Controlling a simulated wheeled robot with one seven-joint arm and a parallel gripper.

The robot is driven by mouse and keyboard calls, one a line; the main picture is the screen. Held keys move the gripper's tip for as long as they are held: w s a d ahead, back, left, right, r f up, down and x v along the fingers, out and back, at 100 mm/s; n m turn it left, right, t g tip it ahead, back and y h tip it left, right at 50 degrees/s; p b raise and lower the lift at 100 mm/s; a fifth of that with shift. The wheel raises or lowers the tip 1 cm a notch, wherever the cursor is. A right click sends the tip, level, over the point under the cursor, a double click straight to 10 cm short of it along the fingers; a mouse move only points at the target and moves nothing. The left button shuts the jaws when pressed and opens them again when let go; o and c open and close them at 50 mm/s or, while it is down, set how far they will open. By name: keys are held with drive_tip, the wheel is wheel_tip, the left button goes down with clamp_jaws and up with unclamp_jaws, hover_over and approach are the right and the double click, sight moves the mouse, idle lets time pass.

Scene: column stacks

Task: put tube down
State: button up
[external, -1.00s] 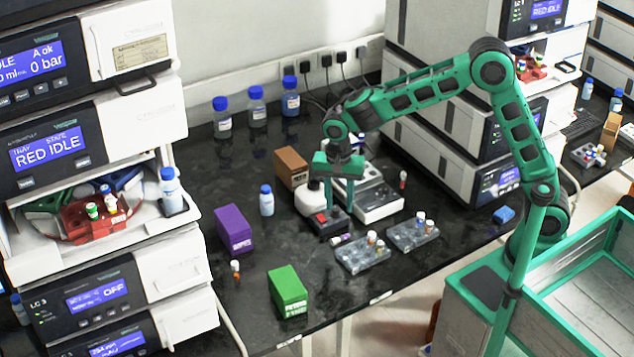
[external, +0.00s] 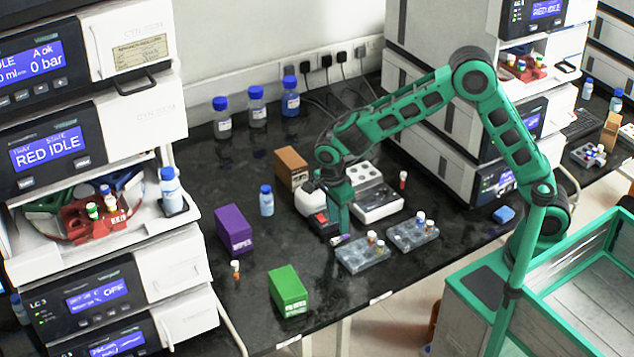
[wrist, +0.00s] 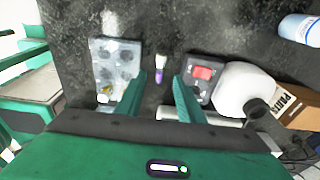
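A small tube (external: 340,240) with purple and white parts lies on the dark bench, just left of the nearer clear rack (external: 358,262). In the wrist view the tube (wrist: 159,70) shows just beyond the gap between my fingertips, apart from both fingers. My gripper (external: 338,230) points down over it; in the wrist view my gripper (wrist: 160,84) is open, with nothing between its fingers. The rack (wrist: 117,68) shows to the left of the tube there.
A second rack (external: 413,235) holds vials.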

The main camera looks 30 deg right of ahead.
sight(340, 236)
drive_tip(key=shift+d+f, duration=0.2)
drive_tip(key=shift+f, duration=1.15)
drive_tip(key=shift+d+f, duration=0.15)
drive_tip(key=shift+f, duration=1.2)
clamp_jaws()
